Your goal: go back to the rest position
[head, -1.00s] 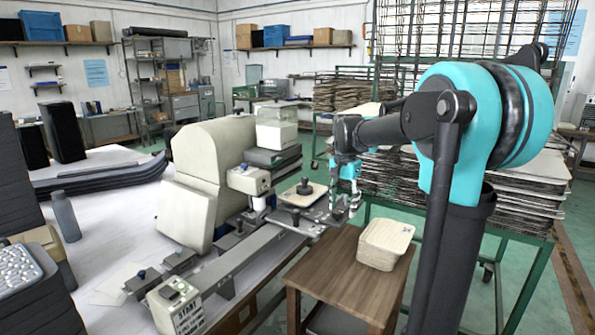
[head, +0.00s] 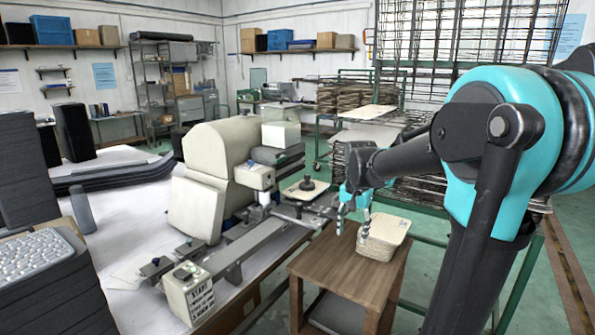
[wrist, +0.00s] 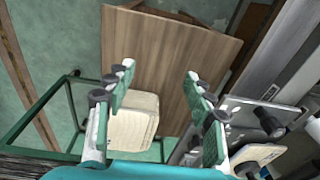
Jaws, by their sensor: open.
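The stack sits on a small wooden table (head: 337,262). In the wrist view my gripper (wrist: 160,100) shows two spread green-padded fingers with nothing between them. The wooden table (wrist: 165,55) lies beyond the fingers, and the cream panels (wrist: 133,125) are partly hidden by the left finger.
A beige machine (head: 215,160) with a long rail (head: 250,245) stands left of the table. A single panel with a black knob (head: 304,188) sits on it. A green rack (head: 510,290) stands behind my arm. Green floor shows around the table.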

